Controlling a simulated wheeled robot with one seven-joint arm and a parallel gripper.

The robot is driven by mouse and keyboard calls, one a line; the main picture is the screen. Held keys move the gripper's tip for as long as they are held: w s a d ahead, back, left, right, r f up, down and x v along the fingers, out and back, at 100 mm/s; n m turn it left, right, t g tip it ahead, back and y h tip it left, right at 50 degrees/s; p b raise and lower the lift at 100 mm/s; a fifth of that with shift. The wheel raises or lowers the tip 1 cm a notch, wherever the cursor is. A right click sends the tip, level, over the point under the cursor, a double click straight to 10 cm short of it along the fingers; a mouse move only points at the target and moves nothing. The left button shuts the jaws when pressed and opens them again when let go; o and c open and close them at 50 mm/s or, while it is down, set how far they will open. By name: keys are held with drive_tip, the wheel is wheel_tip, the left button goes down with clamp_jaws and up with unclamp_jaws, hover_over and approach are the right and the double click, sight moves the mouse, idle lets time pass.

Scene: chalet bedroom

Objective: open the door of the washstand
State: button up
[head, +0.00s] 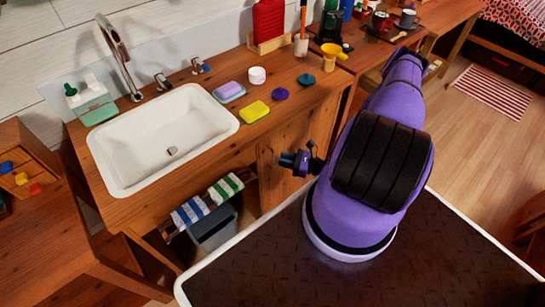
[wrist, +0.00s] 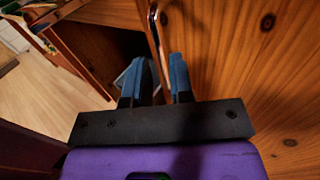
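The washstand (head: 151,212) is a pine cabinet with a white sink. Its wooden door (head: 268,172) is at the right of the front, beside the open bay, and looks shut or nearly so. The door panel fills the right of the wrist view (wrist: 245,80). A thin metal handle (wrist: 154,25) shows near the door's left edge. My gripper (head: 288,160) is close in front of the door. In the wrist view, the blue fingers of my gripper (wrist: 161,70) are apart, with a narrow gap in line with the handle. I cannot tell whether they touch it.
A grey bin (head: 213,232) stands in the open bay, below striped towels (head: 207,200) on a rail. A sponge (head: 254,111), soap dish (head: 229,92) and small jars are on the counter. Clear floor (head: 470,140) is at right.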

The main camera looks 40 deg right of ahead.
sight(272, 166)
drive_tip(key=shift+x, duration=2.55)
clamp_jaws()
